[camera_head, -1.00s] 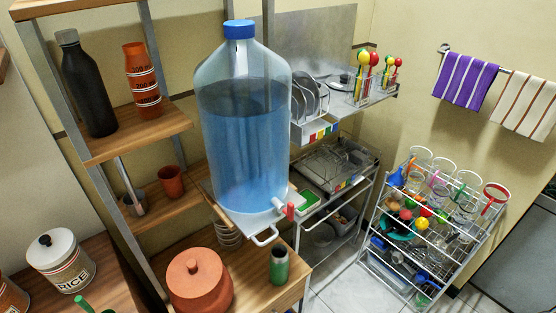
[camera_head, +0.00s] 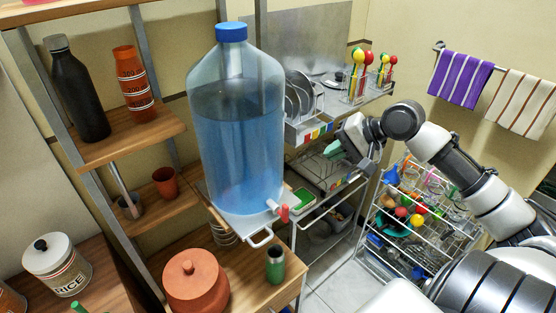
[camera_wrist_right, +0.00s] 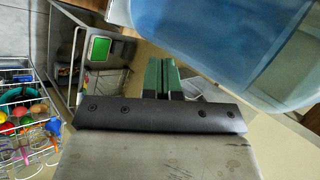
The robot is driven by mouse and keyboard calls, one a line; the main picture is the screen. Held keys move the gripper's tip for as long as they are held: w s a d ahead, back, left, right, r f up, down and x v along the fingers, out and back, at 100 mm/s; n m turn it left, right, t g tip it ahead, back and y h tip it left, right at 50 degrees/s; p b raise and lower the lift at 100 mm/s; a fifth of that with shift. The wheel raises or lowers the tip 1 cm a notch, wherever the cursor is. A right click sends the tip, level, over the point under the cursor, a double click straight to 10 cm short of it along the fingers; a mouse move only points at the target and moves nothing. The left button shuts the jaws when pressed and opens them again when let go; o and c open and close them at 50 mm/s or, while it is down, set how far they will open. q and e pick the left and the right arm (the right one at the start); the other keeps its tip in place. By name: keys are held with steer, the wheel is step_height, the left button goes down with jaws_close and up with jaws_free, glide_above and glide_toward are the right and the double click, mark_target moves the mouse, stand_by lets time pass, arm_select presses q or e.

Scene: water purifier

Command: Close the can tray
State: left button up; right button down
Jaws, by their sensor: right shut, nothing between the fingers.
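The can tray (camera_head: 247,227) is a white tray with a loop handle (camera_head: 261,239) on its front edge, in the middle of the head view. It juts out from the wooden shelf unit. The large blue water can (camera_head: 235,130) stands upright on it, with a red tap (camera_head: 284,213) at its lower right. My right gripper (camera_head: 334,150) is up and to the right of the can, apart from tray and handle. In the wrist view its green fingers (camera_wrist_right: 160,76) are together and empty, with the can (camera_wrist_right: 225,45) at upper right. My left gripper is not in view.
A terracotta pot (camera_head: 195,285) and a green cup (camera_head: 275,265) stand on the wooden surface below the tray. A dish rack (camera_head: 310,128) is behind my right gripper. A wire rack of utensils (camera_head: 400,225) stands at right, partly behind my arm.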

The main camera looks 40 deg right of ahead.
mark_target(278, 166)
steer(key=p+x, duration=0.1)
steer(key=x, duration=0.3)
steer(key=r+p+x, duration=0.1)
steer(key=x, duration=0.2)
steer(key=w+p+x, duration=0.1)
steer(key=x, duration=0.3)
steer(key=shift+w+a, duration=0.3)
steer(key=shift+a, duration=0.15)
steer(key=shift+w+a+f, duration=0.1)
steer(key=shift+w+a, duration=0.3)
steer(key=shift+w, duration=0.15)
